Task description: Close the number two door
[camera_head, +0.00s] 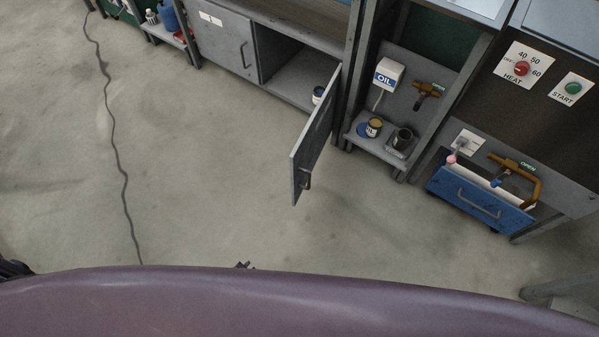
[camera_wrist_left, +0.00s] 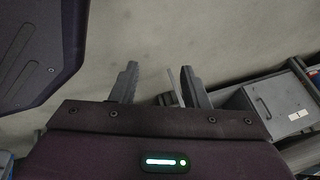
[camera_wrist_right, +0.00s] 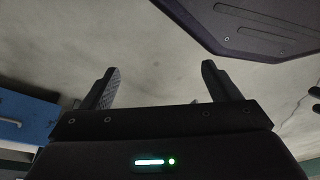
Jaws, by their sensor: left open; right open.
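The open grey cabinet door (camera_head: 314,140) swings out from the right side of the low cabinet in the head view, with its handle (camera_head: 306,179) near the free edge. Its number is not visible. Beside the opening, a shut grey door (camera_head: 222,38) carries a white label too small to read surely. My left gripper (camera_wrist_left: 158,86) is open and empty in the left wrist view, with a grey cabinet (camera_wrist_left: 262,100) to its right. My right gripper (camera_wrist_right: 157,86) is open and empty in the right wrist view, above bare floor. Both are apart from the open door.
A can (camera_head: 318,95) stands inside the open compartment. A blue drawer (camera_head: 480,205) sits farther right. A black cable (camera_head: 115,140) crosses the floor; the floor before the door is clear.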

